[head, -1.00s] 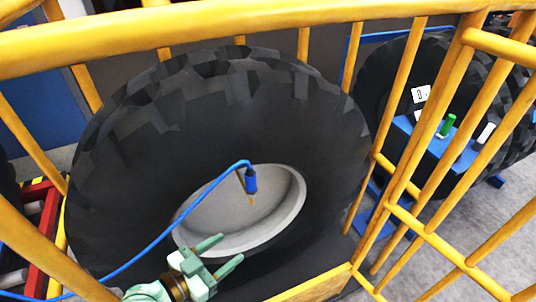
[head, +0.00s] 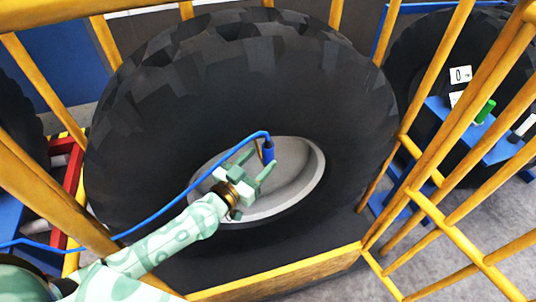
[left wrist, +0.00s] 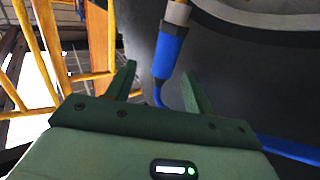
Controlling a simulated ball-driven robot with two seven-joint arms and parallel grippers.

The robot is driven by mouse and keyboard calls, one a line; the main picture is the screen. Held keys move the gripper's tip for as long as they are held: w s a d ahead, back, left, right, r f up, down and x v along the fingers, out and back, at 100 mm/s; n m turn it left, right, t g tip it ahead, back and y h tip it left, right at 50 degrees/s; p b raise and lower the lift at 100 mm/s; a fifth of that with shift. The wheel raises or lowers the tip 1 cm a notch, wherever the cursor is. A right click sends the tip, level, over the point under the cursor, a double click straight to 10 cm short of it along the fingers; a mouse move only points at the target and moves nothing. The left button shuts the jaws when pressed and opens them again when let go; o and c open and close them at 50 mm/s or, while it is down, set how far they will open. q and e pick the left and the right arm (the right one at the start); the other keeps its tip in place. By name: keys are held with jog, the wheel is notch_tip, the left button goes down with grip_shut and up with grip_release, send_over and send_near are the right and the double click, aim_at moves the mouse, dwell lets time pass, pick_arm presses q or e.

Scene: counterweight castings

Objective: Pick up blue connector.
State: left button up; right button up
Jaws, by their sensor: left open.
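The blue connector (head: 268,151) hangs from a blue cable (head: 165,217) in front of the pale wheel hub (head: 310,180). My left gripper (head: 260,163) is open, its fingers pointing at the connector from the lower left. In the left wrist view my left gripper (left wrist: 157,70) shows both fingers apart, with the connector (left wrist: 170,50) appearing between them, nearer the right finger. Its pale tip end is at the top of that view. I cannot tell whether a finger touches it. My right gripper is not in view.
A large black tyre (head: 240,90) surrounds the hub. Yellow railings (head: 440,140) stand around it, with a yellow-edged ledge (head: 280,272) in front. Outside at right, a blue bench (head: 470,135) holds a green cylinder (head: 485,111) and a card marked 0 (head: 460,74).

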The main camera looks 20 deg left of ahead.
aim_at(264, 152)
pick_arm(q)
jog(key=x, duration=0.5)
jog(key=shift+w+a+r+b, duration=0.1)
jog(key=shift+w+a+b, duration=0.15)
jog(key=shift+b, duration=0.1)
jog(key=c, duration=0.9)
jog(key=shift+r, duration=0.1)
